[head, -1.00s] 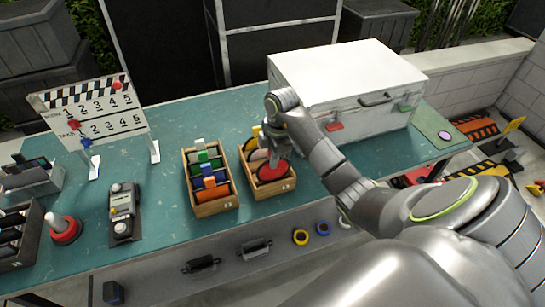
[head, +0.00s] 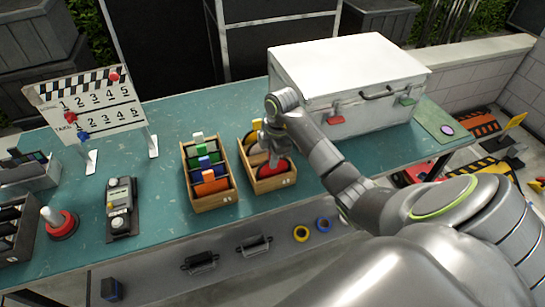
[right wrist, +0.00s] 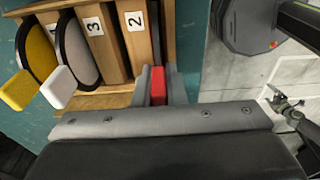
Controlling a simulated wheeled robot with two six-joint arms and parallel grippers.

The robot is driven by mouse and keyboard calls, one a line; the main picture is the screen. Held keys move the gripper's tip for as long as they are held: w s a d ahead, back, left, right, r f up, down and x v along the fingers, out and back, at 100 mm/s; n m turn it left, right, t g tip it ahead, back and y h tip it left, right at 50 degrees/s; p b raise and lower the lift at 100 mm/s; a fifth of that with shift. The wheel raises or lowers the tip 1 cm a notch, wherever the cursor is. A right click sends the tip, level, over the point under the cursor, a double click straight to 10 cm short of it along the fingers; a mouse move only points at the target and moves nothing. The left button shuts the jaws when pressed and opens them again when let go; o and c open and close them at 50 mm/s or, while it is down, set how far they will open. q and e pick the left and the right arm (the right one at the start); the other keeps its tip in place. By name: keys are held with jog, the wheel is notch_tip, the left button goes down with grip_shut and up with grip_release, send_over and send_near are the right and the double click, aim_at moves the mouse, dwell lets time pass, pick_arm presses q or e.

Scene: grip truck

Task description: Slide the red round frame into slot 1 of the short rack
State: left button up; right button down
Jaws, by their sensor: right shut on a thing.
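The short rack (head: 268,187) is a wooden box on the teal table, and its number labels 2 and 3 show in the right wrist view (right wrist: 117,50). The red round frame (head: 269,173) is low in the rack's front end. My right gripper (head: 274,158) is above it, shut on its red tab (right wrist: 158,84). The tab is beside the label 2, on the side away from 3. The disc's lower part is hidden by the rack. A yellow frame (right wrist: 35,50) and a white-tabbed frame (right wrist: 75,50) stand in the other slots. My left gripper is out of view.
A longer wooden rack (head: 214,203) with white, green, blue and orange tabs stands close on the left. A white case (head: 345,70) is just behind on the right. A meter (head: 121,208), red button (head: 60,222) and clapperboard (head: 90,105) are farther left.

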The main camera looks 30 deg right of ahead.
jog(key=shift+f+b, duration=0.55)
jog(key=shift+f, duration=0.3)
jog(key=c, duration=1.4)
grip_release()
jog(key=shift+r, duration=0.1)
